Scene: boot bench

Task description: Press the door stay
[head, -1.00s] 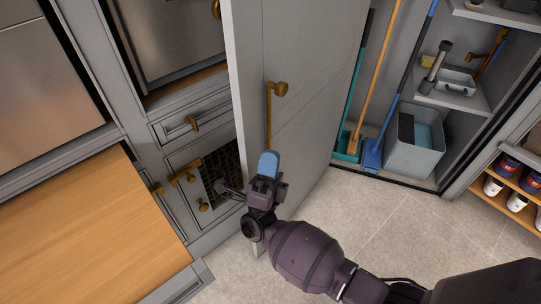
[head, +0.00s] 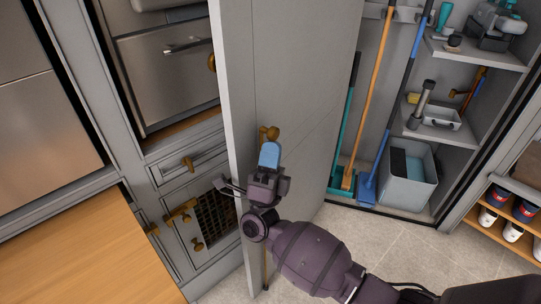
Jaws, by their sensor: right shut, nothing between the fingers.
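I cannot pick out the door stay with certainty. A tall grey cabinet door (head: 300,70) stands open in the middle of the head view. A brass bar handle (head: 269,132) runs down its face; its top post shows and my right gripper hides most of the bar. My right gripper (head: 269,155) is shut and empty, its blue fingertips just below that top post; I cannot tell whether they touch the door or handle. A small dark lever-like piece (head: 230,188) shows left of the gripper by the door's edge; what it belongs to is unclear. My left gripper is out of view.
Behind the door, an open closet holds brooms (head: 369,100), a grey bin (head: 408,180) and shelves (head: 440,125) with tools. A wooden worktop (head: 70,255) and brass-handled drawers (head: 187,163) are at left. A shoe rack (head: 510,210) is at right. Tiled floor (head: 410,240) is clear.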

